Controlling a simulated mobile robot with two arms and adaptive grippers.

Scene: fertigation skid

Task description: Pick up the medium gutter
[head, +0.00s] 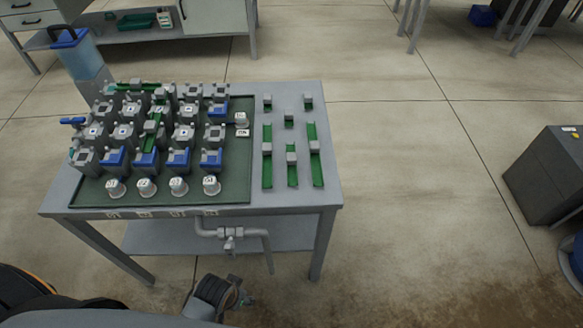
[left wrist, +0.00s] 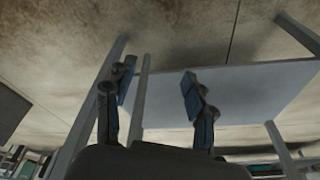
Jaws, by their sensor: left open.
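Green gutters with grey blocks on them lie on the right part of the grey table in the head view. The middle one (head: 292,178) is shorter than the left gutter (head: 267,174) and the right gutter (head: 317,174). It is longer than the small green pieces (head: 289,118) behind it, so it looks like the medium one. My left gripper (head: 236,294) is in front of the table, below its top and apart from the gutters. In the left wrist view its fingers (left wrist: 160,92) are spread with nothing between them. My right gripper is not seen.
A dark green tray (head: 228,195) on the table's left holds several grey and blue blocks, white-capped knobs and green gutters. A grey pipe with a valve (head: 230,234) hangs under the front edge. A lower shelf (head: 170,238) lies beneath. A dark grey cabinet (head: 545,175) stands right; floor between is clear.

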